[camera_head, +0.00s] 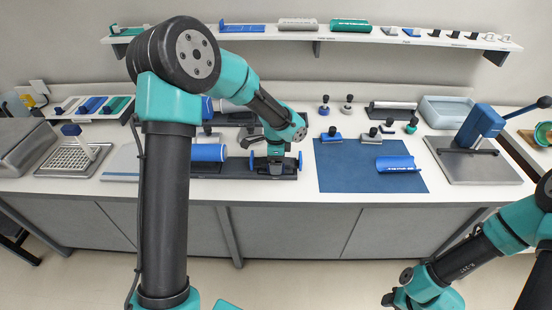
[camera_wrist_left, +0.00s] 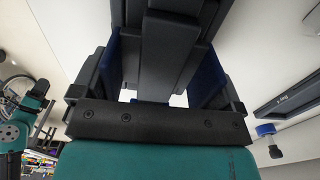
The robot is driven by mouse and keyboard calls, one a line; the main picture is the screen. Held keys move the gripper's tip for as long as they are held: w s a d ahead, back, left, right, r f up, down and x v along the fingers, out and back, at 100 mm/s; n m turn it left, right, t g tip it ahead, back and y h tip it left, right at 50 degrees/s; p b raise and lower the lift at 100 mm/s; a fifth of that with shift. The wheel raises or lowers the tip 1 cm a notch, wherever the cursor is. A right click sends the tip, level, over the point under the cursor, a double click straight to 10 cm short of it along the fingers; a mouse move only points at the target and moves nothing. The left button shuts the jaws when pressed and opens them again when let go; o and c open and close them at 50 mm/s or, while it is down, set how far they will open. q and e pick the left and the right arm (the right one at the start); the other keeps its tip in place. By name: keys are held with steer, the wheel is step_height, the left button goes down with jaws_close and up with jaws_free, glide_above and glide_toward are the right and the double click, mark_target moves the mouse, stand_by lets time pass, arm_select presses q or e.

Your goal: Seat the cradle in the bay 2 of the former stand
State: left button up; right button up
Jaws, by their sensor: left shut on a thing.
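My left gripper (camera_head: 276,163) points down over the right part of the long black former stand (camera_head: 232,171). It is shut on a dark piece, seemingly the cradle, with blue upright end plates (camera_head: 250,161) on either side of the fingers. Blue faces also show beside the dark fingers in the left wrist view (camera_wrist_left: 208,75). The gripper hides most of the held piece, and I cannot tell whether it touches the stand's floor. A blue roll (camera_head: 208,152) lies at the left part of the stand. My right gripper (camera_head: 396,298) is low at the bottom edge, away from the table.
A blue mat (camera_head: 345,180) to the right carries a blue curved piece (camera_head: 397,164) and small stamp-like tools. A press (camera_head: 480,128) stands at the right, a perforated tray (camera_head: 72,160) at the left. A shelf (camera_head: 350,35) runs along the back wall.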

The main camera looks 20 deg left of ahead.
arm_select(q)
steer(key=shift+f, duration=0.15)
steer(key=o, duration=0.8)
steer(key=shift+r, duration=3.5)
step_height(320, 180, up, 17)
steer(key=shift+r, duration=0.2)
